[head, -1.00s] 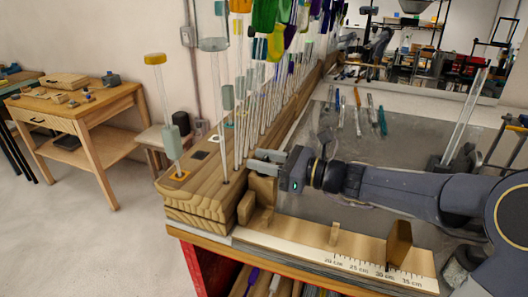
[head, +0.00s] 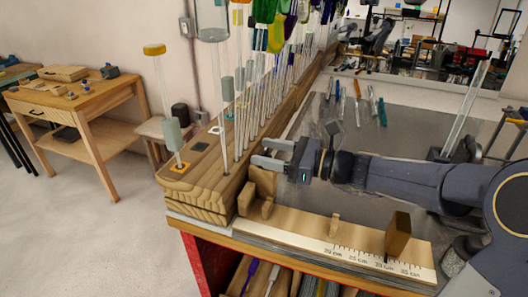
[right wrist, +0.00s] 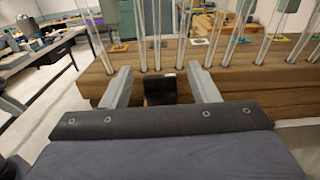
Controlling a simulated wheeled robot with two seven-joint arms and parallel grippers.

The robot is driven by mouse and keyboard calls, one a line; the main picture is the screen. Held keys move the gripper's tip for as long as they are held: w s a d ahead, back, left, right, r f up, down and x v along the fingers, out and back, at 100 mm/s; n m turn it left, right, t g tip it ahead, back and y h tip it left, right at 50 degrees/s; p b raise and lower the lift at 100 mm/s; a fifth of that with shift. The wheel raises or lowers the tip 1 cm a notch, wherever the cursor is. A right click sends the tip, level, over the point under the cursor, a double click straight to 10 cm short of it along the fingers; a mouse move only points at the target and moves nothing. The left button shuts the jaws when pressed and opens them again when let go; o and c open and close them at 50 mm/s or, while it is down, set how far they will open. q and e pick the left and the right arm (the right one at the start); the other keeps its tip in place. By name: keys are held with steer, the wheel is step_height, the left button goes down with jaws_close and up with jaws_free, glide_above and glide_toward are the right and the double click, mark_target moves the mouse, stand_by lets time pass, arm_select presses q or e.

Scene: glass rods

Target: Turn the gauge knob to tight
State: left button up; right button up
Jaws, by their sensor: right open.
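The gauge (head: 300,228) is a pale wooden board with a centimetre scale along the bench's front edge. Wooden blocks (head: 262,183) stand at its left end, a small peg (head: 334,224) near its middle and a brown upright paddle (head: 398,236) toward its right end. I cannot tell which part is the knob. My right gripper (head: 268,153) is open and empty just above the left-end blocks, its fingers pointing left toward the rod rack. In the right wrist view a dark block (right wrist: 160,91) shows between the spread fingers, with no clear contact. My left gripper is not in view.
The wooden rack (head: 200,185) with several upright glass rods, some with coloured tops, stands close beyond my right fingertips. Loose tools (head: 358,105) lie at the back of the grey bench top (head: 405,130). A wooden side table (head: 75,110) stands at the left.

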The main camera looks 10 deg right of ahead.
steer(key=v, duration=0.6)
steer(key=shift+s+b, duration=0.15)
steer(key=shift+b, duration=0.25)
steer(key=shift+d, duration=0.15)
steer(key=s+a+f+n+g+h, duration=0.1)
steer(key=s+n, duration=0.2)
steer(key=s, duration=0.1)
steer(key=s+a+f+n+g+h, duration=0.1)
steer(key=s+f+n, duration=0.1)
steer(key=s+n, duration=0.1)
steer(key=s+a+f+n+g+h, duration=0.1)
steer(key=s+a+f+n+g, duration=0.1)
steer(key=s+n, duration=0.2)
steer(key=shift+s+a, duration=0.1)
steer(key=shift+s, duration=0.8)
steer(key=s+d+f+n+h, duration=0.5)
steer(key=s+f+n+h, duration=0.3)
steer(key=n, duration=0.5)
steer(key=s+f, duration=0.1)
steer(key=s, duration=0.1)
steer(key=shift+s+f, duration=0.3)
steer(key=shift+s, duration=0.1)
